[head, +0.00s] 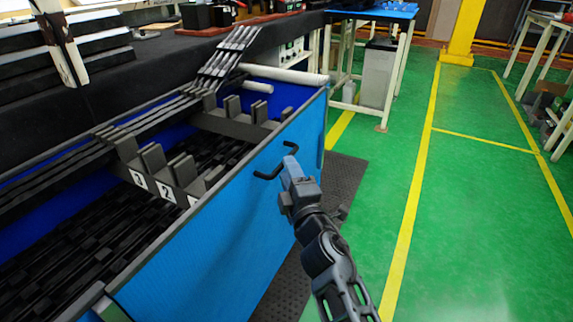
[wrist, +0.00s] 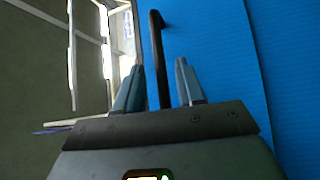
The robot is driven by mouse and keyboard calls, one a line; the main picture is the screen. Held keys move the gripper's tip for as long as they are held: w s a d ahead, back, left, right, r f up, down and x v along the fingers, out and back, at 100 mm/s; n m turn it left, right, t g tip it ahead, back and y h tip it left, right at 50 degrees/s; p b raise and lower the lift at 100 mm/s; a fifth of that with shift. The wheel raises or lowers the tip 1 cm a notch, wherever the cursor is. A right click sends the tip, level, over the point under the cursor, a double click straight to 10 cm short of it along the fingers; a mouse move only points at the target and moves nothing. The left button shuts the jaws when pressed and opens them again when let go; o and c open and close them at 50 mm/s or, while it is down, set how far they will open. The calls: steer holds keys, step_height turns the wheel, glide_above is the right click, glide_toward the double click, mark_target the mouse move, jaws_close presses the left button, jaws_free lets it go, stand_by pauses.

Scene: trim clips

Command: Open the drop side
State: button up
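The drop side (head: 228,220) is the bright blue front panel of the long bin, and it stands upright. Its black bar handle (head: 265,176) sits on the outer face near the right end, partly hidden by my gripper. My gripper (head: 291,168) is at the handle, in front of the panel. In the wrist view, my gripper (wrist: 159,82) has its two fingers apart, one on each side of the handle (wrist: 160,60). A gap shows between the bar and the right finger; the left finger is closer to the bar. The blue panel (wrist: 225,60) fills the right of that view.
Inside the bin are grey slotted dividers (head: 150,165) with number labels and long black strips (head: 70,170). A dark mat (head: 345,180) lies on the floor beside the bin. The green floor (head: 480,230) to the right is clear. A blue-topped workbench (head: 375,10) stands behind.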

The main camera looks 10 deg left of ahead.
steer(key=shift+b+x, duration=0.45)
steer(key=shift+x, duration=1.5)
jaws_close()
steer(key=shift+f, duration=0.1)
